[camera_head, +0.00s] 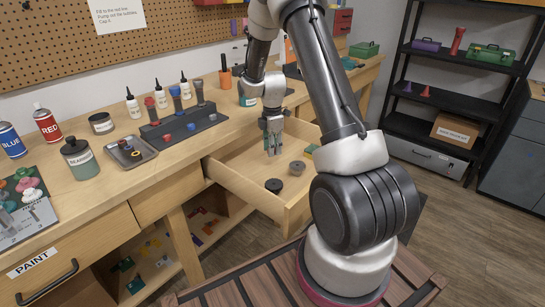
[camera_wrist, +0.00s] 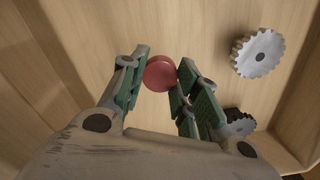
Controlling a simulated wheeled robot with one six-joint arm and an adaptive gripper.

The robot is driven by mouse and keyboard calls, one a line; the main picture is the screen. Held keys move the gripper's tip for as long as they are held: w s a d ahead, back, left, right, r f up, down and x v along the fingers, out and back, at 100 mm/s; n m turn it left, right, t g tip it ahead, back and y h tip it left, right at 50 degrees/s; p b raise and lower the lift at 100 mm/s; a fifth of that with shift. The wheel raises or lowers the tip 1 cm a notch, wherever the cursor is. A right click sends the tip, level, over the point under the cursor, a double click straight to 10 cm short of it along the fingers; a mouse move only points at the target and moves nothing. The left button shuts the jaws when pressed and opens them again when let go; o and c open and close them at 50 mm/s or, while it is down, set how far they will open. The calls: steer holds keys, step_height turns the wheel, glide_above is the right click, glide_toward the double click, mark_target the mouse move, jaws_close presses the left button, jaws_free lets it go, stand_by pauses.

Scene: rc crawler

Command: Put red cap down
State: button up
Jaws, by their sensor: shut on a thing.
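The red cap (camera_wrist: 160,73) shows in the wrist view as a small round red piece between the fingertips. My gripper (camera_wrist: 160,78) is shut on it, with one green-padded finger on each side. In the head view my gripper (camera_head: 272,150) points down inside the open drawer (camera_head: 246,186). The cap is hidden by the fingers in that view. I cannot tell whether the cap touches the drawer floor.
In the drawer lie a grey gear (camera_head: 297,167), a dark gear (camera_head: 274,186) and a green piece (camera_head: 311,149). The gears also show right of the fingers in the wrist view (camera_wrist: 257,53). Drawer walls surround my gripper.

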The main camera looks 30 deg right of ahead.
mark_target(272, 162)
steer(key=shift+f, duration=2)
steer(key=shift+f, duration=0.1)
steer(key=o, duration=1)
